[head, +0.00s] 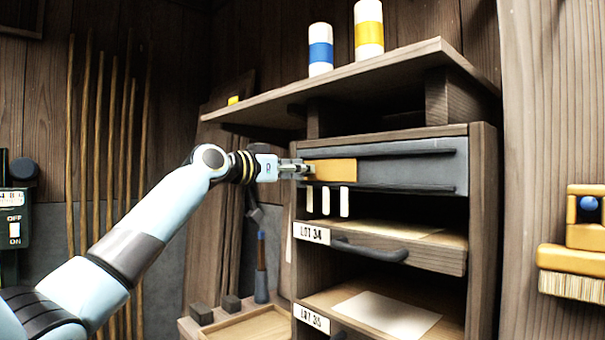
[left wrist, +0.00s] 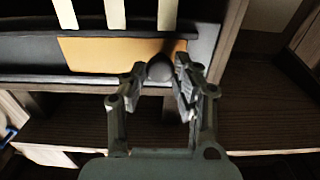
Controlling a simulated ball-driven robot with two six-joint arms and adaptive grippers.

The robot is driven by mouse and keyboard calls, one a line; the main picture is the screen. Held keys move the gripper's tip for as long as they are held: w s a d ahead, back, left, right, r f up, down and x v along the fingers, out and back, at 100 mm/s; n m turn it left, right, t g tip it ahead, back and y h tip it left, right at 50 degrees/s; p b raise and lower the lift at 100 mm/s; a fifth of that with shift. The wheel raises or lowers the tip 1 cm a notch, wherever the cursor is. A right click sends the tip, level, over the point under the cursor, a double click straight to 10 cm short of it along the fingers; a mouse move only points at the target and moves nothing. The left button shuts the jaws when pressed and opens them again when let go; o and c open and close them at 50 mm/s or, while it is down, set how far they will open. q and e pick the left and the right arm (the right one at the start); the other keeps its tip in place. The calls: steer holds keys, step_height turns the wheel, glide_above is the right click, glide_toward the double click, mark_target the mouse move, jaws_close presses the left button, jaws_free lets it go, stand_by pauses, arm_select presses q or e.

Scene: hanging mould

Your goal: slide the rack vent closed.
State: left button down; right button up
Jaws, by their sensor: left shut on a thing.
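The rack vent is a grey panel (head: 400,172) with two dark rails at the top of the wooden rack. An orange slider plate (head: 332,170) sits between the rails at the panel's left end; it also shows in the left wrist view (left wrist: 105,54). Three pale upright strips (head: 326,201) show just below the lower rail, uncovered by the plate. My left gripper (head: 299,168) is at the plate's left end. In the left wrist view its fingers (left wrist: 172,80) are closed around a dark round knob (left wrist: 160,68) by the plate. My right gripper is not in view.
A shelf (head: 350,82) above holds a blue-banded cylinder (head: 320,50) and a yellow-banded one (head: 369,28). Below the vent is a LOT 34 drawer (head: 440,258) with a dark handle. The panel right of the orange plate is clear between the rails.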

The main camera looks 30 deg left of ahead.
arm_select(q)
steer(key=shift+a+r, duration=0.1)
steer(key=shift+a, duration=0.05)
steer(key=c, duration=1.4)
jaws_free()
steer(key=o, duration=0.4)
steer(key=shift+w+a, duration=0.15)
steer(key=shift+a, duration=0.05)
steer(key=shift+c, duration=0.2)
steer(key=v, duration=1.2)
